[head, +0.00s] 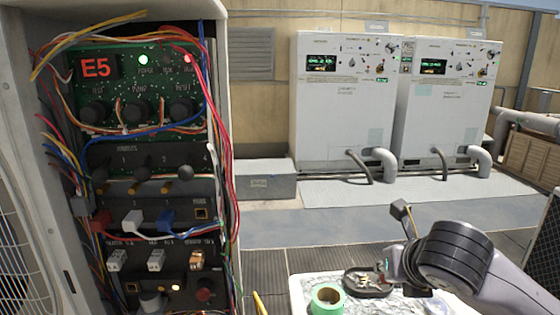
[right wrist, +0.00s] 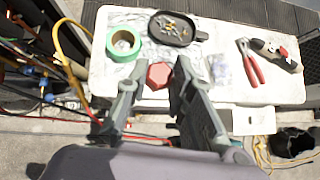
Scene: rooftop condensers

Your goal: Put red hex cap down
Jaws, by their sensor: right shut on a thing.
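The red hex cap (right wrist: 158,76) shows in the right wrist view between the two fingers of my right gripper (right wrist: 159,68), which is shut on it. The cap is over the white work surface (right wrist: 212,25), just below a black dish in the picture; I cannot tell whether it touches the surface. In the head view my right gripper (head: 388,272) is at the lower right, over the same surface, and the cap cannot be made out there. My left gripper is not in view.
A green tape roll (right wrist: 124,44), the black dish (right wrist: 172,29) with small metal parts, a clear bag (right wrist: 221,69), red-handled pliers (right wrist: 250,62) and another tool (right wrist: 275,54) lie on the surface. The open wired cabinet (head: 140,150) stands at left. Two condensers (head: 345,105) are behind.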

